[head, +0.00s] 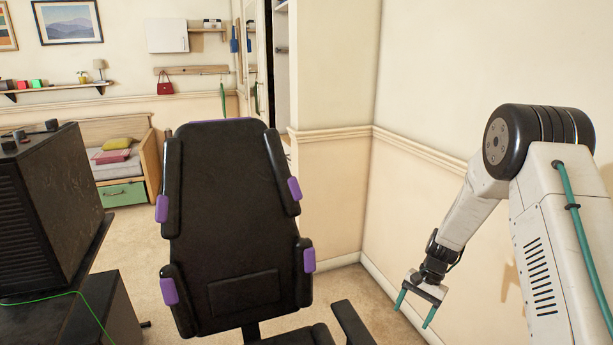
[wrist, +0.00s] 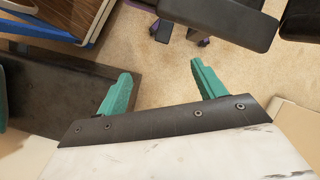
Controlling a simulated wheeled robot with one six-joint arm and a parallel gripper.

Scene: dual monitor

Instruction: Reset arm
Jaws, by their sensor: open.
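My arm stands at the right of the head view, bent, with its forearm sloping down to the left. My gripper (head: 415,308) hangs at its end, near the wall corner and to the right of the chair. Its two teal fingers are spread apart with nothing between them. In the wrist view my gripper (wrist: 163,85) is also open and empty, with beige carpet (wrist: 165,60) visible beyond the fingers.
A black office chair (head: 225,220) with purple accents stands in the middle. A dark cabinet (head: 75,210) is at the left. The cream wall (head: 440,70) is close on the right. A bench with cushions (head: 115,155) stands at the back left.

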